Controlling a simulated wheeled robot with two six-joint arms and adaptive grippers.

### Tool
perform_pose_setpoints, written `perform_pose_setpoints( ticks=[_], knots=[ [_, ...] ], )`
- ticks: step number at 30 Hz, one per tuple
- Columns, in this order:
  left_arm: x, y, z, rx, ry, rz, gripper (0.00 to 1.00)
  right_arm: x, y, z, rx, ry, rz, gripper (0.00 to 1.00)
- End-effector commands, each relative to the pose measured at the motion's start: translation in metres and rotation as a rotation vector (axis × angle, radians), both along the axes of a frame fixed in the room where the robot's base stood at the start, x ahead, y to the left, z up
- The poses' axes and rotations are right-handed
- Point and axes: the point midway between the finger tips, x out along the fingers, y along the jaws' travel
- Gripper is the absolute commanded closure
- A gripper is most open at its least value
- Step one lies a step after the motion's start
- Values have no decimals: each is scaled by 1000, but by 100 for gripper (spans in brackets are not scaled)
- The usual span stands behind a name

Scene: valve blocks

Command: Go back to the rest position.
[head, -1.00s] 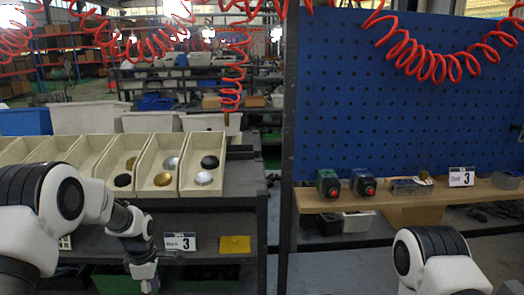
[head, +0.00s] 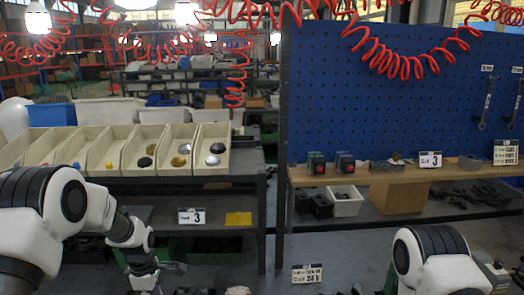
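My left arm comes in from the left in the head view, and my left gripper (head: 153,285) is low in the picture at the bottom edge. It is partly cut off, so I cannot tell if it is open or shut. My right arm shows only as a white and black joint at the bottom right. My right gripper is out of view.
Cream bins (head: 165,150) with round caps stand on a shelf at the left. Valve blocks with red buttons (head: 344,162) and a metal block (head: 386,166) stand on a wooden shelf (head: 300,176) below a blue pegboard (head: 400,90). A yellow card (head: 238,219) lies on the lower shelf.

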Motion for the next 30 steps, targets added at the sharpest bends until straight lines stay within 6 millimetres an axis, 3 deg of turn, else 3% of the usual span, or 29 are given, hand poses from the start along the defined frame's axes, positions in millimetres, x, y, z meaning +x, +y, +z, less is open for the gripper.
perform_pose_setpoints(
  ticks=[5,11,17,21,25,29,30],
  knots=[
    [-27,-7,-36,-5,4,-146,51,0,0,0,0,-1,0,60],
    [-77,-16,-86,-11,4,-395,51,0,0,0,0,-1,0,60],
    [-158,-27,-136,-16,2,-736,51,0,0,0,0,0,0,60],
    [-231,-34,-157,-13,-1,-1034,51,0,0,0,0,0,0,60],
    [-298,-37,-160,-4,-3,-1313,51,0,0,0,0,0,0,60],
    [-358,-39,-147,5,3,-1587,51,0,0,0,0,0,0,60],
    [-351,-38,-175,15,-7,-1583,51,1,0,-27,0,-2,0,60]
  ],
)
